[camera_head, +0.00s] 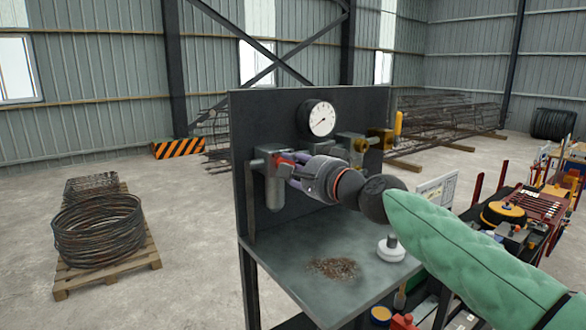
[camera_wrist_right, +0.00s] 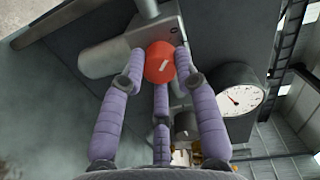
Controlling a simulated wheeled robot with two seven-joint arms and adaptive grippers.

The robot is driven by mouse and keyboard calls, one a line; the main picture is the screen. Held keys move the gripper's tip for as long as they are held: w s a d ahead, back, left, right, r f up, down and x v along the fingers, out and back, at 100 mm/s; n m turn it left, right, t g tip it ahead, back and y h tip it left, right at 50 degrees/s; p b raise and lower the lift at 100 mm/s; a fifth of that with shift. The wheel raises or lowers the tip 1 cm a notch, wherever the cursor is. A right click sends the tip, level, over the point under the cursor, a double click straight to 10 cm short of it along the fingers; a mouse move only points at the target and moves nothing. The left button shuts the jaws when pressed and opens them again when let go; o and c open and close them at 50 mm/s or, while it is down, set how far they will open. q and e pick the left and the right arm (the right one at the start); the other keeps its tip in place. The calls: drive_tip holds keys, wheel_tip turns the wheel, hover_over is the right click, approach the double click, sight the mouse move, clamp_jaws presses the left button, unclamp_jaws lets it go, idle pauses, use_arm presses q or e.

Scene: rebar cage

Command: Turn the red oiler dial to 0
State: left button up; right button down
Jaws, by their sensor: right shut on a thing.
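In the head view my right gripper (camera_head: 300,172) reaches the grey oiler body (camera_head: 272,180) on the dark panel, and only a sliver of red (camera_head: 286,158) shows. My left gripper is not in view.
A round white gauge (camera_head: 321,119) is above the oiler on the dark panel (camera_head: 262,110). A brass-coloured fitting (camera_head: 380,138) is to its right. The bench top (camera_head: 300,265) below holds brown debris (camera_head: 334,268) and a white round object (camera_head: 391,250). A cluttered tool area lies right.

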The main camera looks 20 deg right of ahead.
drive_tip(key=shift+r, duration=0.15)
drive_tip(key=c, duration=1.3)
unclamp_jaws()
drive_tip(key=o, duration=0.4)
drive_tip(key=shift+w+d, duration=0.1)
drive_tip(key=shift+w, duration=0.05)
drive_tip(key=v, duration=1.2)
